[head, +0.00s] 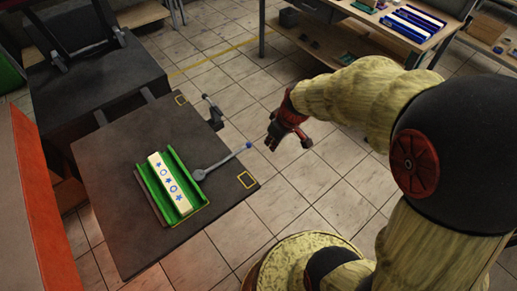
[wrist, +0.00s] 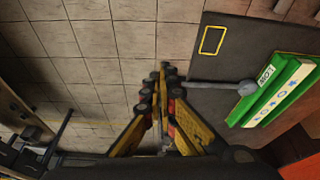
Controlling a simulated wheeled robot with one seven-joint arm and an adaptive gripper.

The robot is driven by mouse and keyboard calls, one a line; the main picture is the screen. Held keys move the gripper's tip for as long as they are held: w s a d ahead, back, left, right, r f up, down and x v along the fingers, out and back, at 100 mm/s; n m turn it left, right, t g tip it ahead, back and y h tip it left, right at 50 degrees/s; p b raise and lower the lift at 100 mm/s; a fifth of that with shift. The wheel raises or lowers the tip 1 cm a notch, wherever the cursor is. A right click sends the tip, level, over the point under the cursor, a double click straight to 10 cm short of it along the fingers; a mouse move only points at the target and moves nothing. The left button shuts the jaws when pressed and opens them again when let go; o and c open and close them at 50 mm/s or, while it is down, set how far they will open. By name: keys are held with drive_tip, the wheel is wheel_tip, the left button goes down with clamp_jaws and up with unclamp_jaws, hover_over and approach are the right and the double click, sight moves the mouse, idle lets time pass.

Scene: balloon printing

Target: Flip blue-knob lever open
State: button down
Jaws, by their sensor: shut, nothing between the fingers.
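The lever (head: 224,160) is a grey rod from a round grey pivot (head: 199,175) on the dark table, right of the green tray. Its blue knob (head: 248,145) points up and right in the head view, near the table's right edge. In the wrist view the lever (wrist: 210,83) runs left from its pivot (wrist: 247,87) to my fingertips, which hide the knob. My gripper (head: 287,142) is shut and empty, to the right of the knob. A gap shows between them in the head view; I cannot tell the depth. My gripper also shows in the wrist view (wrist: 162,76).
The green tray (head: 188,169) holds a white block (head: 170,183) with blue marks. A small dark clamp-like fixture (head: 214,113) stands at the table's upper edge. Yellow outlines mark corners of the dark table (head: 110,170). Tiled floor lies right of it; a wooden shelf (head: 335,60) stands behind.

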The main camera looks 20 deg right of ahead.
drive_tip(key=w+a+f+b, duration=0.2)
drive_tip(key=w+f+b, duration=0.2)
drive_tip(key=f, duration=0.6)
drive_tip(key=shift+w+a+f, duration=0.2)
drive_tip(key=shift+w+a, duration=0.2)
drive_tip(key=shift+w, duration=0.75)
drive_tip(key=shift+b, duration=0.3)
